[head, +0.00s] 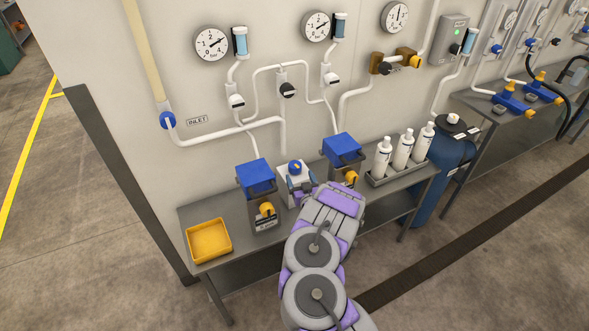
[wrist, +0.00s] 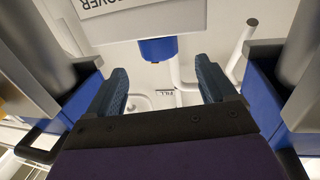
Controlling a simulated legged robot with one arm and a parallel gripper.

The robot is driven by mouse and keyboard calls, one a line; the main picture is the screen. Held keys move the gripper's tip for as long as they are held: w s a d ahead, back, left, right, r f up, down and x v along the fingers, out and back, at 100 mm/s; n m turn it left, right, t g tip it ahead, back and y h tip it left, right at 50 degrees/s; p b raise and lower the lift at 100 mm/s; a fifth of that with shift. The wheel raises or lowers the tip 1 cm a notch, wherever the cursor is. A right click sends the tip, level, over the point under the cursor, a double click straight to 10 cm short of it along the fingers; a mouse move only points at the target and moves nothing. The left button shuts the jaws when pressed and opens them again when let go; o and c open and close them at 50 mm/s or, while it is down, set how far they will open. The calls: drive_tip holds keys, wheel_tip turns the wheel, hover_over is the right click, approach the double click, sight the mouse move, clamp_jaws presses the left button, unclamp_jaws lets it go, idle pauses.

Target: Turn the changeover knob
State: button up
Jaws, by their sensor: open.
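The changeover knob (head: 295,168) is blue with a yellow mark on top and sits on a small pale unit between two blue-topped units on the bench. In the wrist view a panel (wrist: 150,22) carries a label ending in "OVER", and a blue knob body (wrist: 158,50) projects below it. My gripper (wrist: 161,86) is open, its two dark blue fingers apart with nothing between them. The knob body lies beyond the fingertips, roughly centred between them, and appears untouched. In the head view my arm reaches to the front of the pale unit and hides part of it.
Blue-topped units (head: 256,177) (head: 342,150) with yellow knobs stand close on both sides. A yellow tray (head: 208,241) lies at the bench's left end. White bottles (head: 402,150) stand in a rack at right, near a blue tank (head: 440,170). Pipes and gauges cover the wall behind.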

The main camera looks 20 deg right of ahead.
sight(295, 164)
drive_tip(key=w, duration=0.2)
drive_tip(key=w+b, duration=0.1)
drive_tip(key=w, duration=0.1)
drive_tip(key=w+d+b, duration=0.1)
drive_tip(key=w, duration=0.2)
drive_tip(key=shift+d+f, duration=0.1)
drive_tip(key=shift+w, duration=0.55)
drive_tip(key=shift+d, duration=0.1)
drive_tip(key=c, duration=1)
drive_tip(key=shift+o, duration=0.2)
